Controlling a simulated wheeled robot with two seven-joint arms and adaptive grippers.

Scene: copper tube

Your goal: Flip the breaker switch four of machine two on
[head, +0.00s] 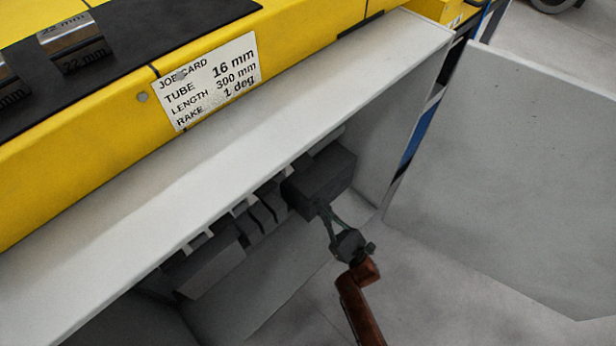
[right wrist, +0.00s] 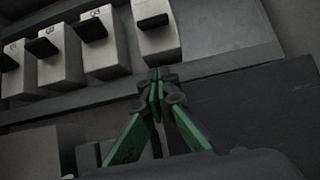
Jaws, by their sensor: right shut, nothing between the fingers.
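A row of pale breakers with black toggles runs inside the open grey cabinet (head: 390,75). In the right wrist view the rightmost breaker (right wrist: 157,42) has its label out of frame, and its black toggle (right wrist: 153,21) sticks out. To its left are a breaker (right wrist: 104,57) and further ones, with small labels hard to read. My right gripper (right wrist: 157,80) is shut and empty, its tips just below the rightmost breaker; I cannot tell whether they touch. In the head view the right gripper (head: 322,210) is by a dark block (head: 322,177). My left gripper is out of view.
The cabinet's grey door (head: 510,170) stands open at the right. The yellow machine body (head: 60,190) with a job card (head: 210,82) is above the cabinet. Grey floor shows below. In the wrist view, dark ducting (right wrist: 240,65) lies right of the fingertips.

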